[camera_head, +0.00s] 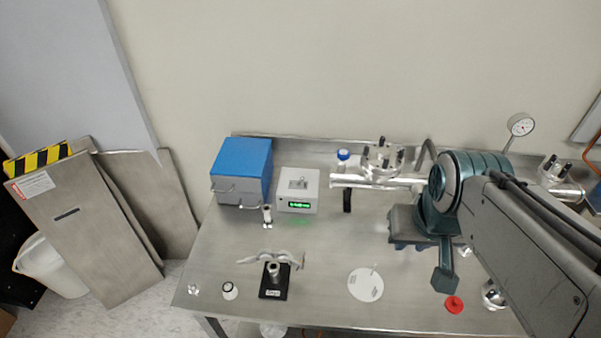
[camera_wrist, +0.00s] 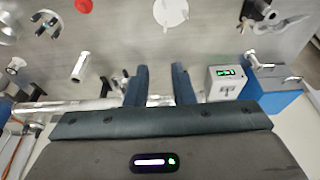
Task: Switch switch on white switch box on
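The white switch box (camera_head: 312,188) stands on the metal table, beside the blue box. Its front display is lit green, and a small switch-like part shows on its top, too small to read as on or off. The white box also shows in the wrist view (camera_wrist: 224,86), to the right of my fingers. My gripper (camera_wrist: 160,76) has its two dark fingers apart with nothing between them. In the head view my arm is over the right part of the table, well to the right of the white box and apart from it.
The blue box (camera_head: 243,160) stands left of the white box. Silver vacuum pipework (camera_head: 380,182) lies to its right, near a blue-capped bottle (camera_head: 343,160). A black stand (camera_head: 273,287), a white disc (camera_head: 366,285) and a red cap (camera_head: 454,304) lie nearer the front.

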